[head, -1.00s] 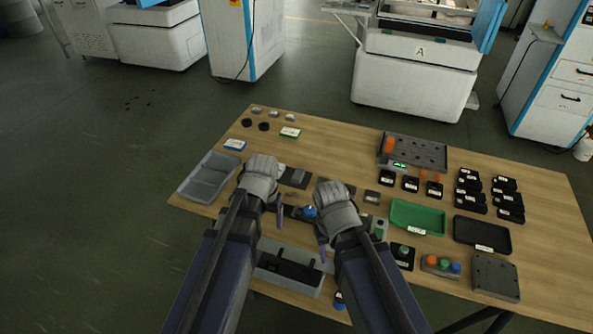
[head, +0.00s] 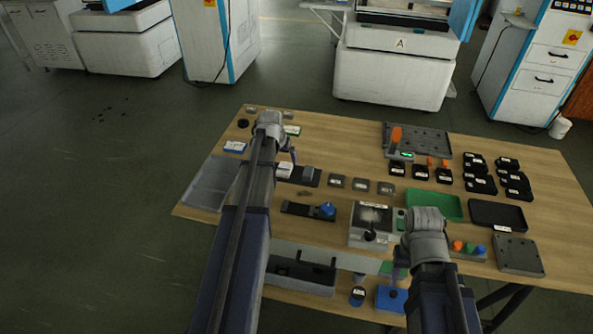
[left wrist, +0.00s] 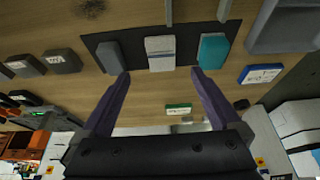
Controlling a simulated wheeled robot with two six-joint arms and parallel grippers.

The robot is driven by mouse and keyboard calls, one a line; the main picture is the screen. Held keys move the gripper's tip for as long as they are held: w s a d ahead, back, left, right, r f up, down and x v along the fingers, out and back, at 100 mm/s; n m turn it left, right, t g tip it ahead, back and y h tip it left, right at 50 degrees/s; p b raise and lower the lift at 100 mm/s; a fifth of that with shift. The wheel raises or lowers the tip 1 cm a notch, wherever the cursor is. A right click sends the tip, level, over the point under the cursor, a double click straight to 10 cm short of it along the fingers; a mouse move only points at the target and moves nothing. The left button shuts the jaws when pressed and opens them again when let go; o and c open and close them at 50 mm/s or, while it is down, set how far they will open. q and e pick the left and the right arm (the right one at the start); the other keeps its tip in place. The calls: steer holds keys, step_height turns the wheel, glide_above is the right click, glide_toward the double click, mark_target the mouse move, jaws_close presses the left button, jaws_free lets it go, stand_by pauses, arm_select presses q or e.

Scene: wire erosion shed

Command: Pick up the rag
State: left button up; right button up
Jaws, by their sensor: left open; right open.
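I cannot pick out the rag for certain. A small grey-brown patch (head: 304,193) lies on the wood in front of the black mat; a grey crumpled patch (left wrist: 90,8) shows at the top of the left wrist view. My left gripper (head: 288,154) is open above the far left of the table, near the black mat (head: 313,180). In the left wrist view its open fingers (left wrist: 160,72) point at a row of grey, white and teal blocks on the mat, with nothing between them. My right gripper (head: 397,280) is open and empty near the front edge.
A grey tray (head: 196,196) is at the left, partly behind my left arm. A green tray (head: 436,200) and a black tray (head: 497,214) are at the right. A grey box (head: 370,235) stands at the front middle. Bare wood lies at the back middle.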

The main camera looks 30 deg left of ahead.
mark_target(284, 167)
arm_select(q)
steer(key=shift+b+x, duration=1.05)
steer(key=shift+x, duration=0.05)
steer(key=b+x, duration=0.5)
steer(key=shift+w+a+f, duration=0.2)
steer(key=shift+w+f, duration=0.05)
steer(key=shift+f, duration=0.1)
steer(key=shift+r, duration=0.1)
steer(key=c, duration=1.4)
steer(key=shift+c, duration=0.2)
step_height(284, 167, up, 10)
steer(key=p, duration=1)
